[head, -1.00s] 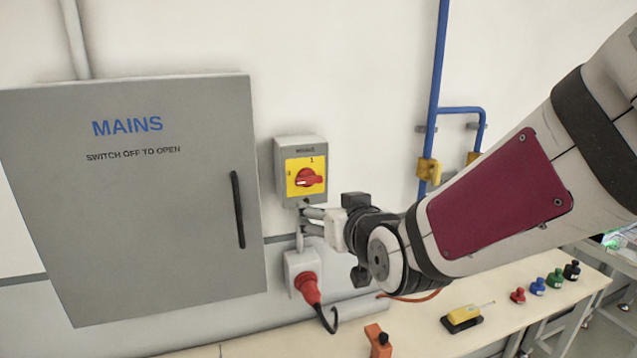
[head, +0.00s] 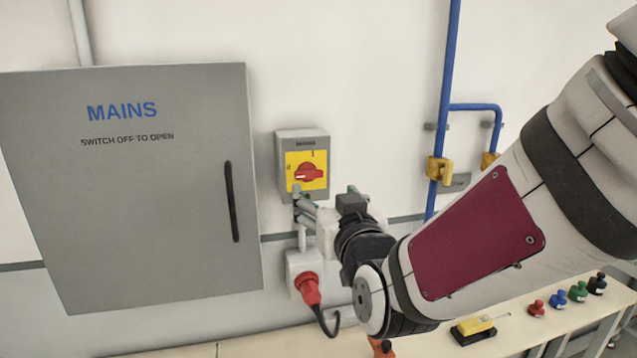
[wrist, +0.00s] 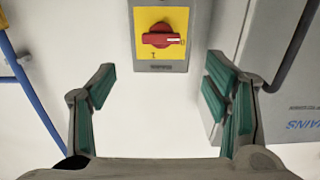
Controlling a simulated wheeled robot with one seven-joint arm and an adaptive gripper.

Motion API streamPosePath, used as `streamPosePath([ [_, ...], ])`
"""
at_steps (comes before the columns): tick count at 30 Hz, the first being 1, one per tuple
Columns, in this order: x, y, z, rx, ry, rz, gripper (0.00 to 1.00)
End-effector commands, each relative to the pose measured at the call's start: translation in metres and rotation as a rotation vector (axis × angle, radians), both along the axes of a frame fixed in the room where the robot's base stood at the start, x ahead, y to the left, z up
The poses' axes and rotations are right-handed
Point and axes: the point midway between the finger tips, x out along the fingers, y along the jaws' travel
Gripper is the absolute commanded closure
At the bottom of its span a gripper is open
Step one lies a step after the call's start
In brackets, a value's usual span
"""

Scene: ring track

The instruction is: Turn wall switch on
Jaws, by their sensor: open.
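The wall switch (head: 282,165) is a grey box with a yellow plate and a red rotary knob (head: 309,173). The knob lies about level, its white mark toward the 0 on the left in the head view. In the wrist view the switch (wrist: 161,67) appears upside down at top centre, the knob (wrist: 160,36) level with its white mark to the right. My gripper (head: 325,192) is at the switch's lower edge in the head view. In the wrist view my gripper (wrist: 160,70) is open and empty, its green-padded fingers apart on either side below the knob.
A grey MAINS cabinet (head: 130,200) with a black handle (head: 231,201) stands left of the switch. A red plug (head: 308,289) sits in a socket below it. Blue pipes (head: 447,80) with yellow valves run at right. A bench (head: 430,343) lies below.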

Motion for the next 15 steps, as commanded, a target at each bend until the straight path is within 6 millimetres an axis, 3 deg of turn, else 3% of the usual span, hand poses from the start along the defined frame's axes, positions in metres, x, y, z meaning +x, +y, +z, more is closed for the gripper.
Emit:
streamPosePath([
  [7,0.007,0.003,-0.002,0.003,0.000,0.005,0.30],
  [15,0.046,0.014,0.000,0.002,0.002,0.003,0.30],
])
